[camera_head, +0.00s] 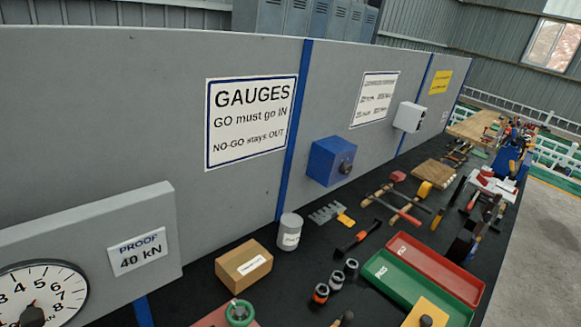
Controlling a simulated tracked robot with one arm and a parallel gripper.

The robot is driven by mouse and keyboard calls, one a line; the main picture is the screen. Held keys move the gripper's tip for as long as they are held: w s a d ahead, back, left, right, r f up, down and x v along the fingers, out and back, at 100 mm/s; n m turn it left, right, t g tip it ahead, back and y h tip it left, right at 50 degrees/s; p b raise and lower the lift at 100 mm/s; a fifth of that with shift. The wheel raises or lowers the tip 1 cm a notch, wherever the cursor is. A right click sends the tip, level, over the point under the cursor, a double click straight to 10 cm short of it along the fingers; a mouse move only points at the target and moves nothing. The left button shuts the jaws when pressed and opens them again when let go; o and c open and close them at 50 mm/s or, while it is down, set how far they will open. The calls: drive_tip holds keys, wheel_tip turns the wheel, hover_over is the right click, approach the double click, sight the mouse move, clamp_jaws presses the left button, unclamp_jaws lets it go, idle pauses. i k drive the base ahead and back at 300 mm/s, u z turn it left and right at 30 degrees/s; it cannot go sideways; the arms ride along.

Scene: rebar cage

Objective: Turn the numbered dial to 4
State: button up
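A round white dial face (62,289) with black numbers is at the bottom left, on a grey panel. The numbers 3 to 8 show; its lower and left parts are cut off by the picture edge. A dark knob or hub (32,316) sits at its middle; which number it points to I cannot tell. A sign (139,251) reading "PROOF 40 kN" is beside the dial. A blue box (331,161) on the wall has a dark knob (345,167); I see no numbers on it. My gripper is not in view.
A black bench holds a cardboard box (243,266), a grey canister (289,232), a green tray (400,291), a red tray (436,268) and many tools. A green round part (239,313) is at the bottom edge. A grey wall with a "GAUGES" sign (251,121) runs behind.

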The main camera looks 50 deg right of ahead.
sight(346, 168)
drive_tip(key=u, duration=2)
drive_tip(key=k, duration=2.1)
drive_tip(key=z, duration=2)
drive_tip(key=i, duration=1)
drive_tip(key=z, duration=0.05)
